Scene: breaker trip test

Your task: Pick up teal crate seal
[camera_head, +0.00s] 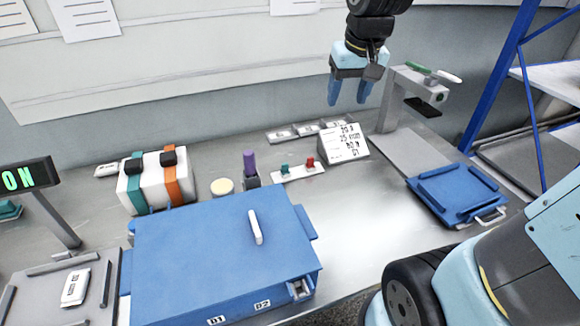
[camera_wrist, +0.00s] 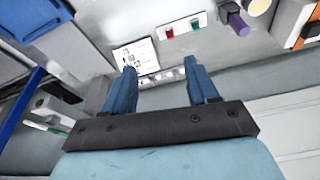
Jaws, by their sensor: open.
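A small teal piece (camera_head: 284,169), which looks like the teal crate seal, stands on a pale strip (camera_head: 298,174) on the bench, left of a similar red piece (camera_head: 310,162). In the wrist view the teal piece (camera_wrist: 196,22) is near the top, right of the red piece (camera_wrist: 169,33). My gripper (camera_head: 348,98) is open and empty, fingers pointing down, high above the bench and to the right of and behind the teal piece. In the wrist view its fingers (camera_wrist: 158,72) are apart with nothing between them.
A sloped label card (camera_head: 344,144) stands right of the strip, and a grey stand (camera_head: 400,100) with a jutting arm rises beside my gripper. A purple-topped post (camera_head: 250,165) is left. A blue box (camera_head: 225,255) fills the front; a blue tray (camera_head: 455,190) lies right.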

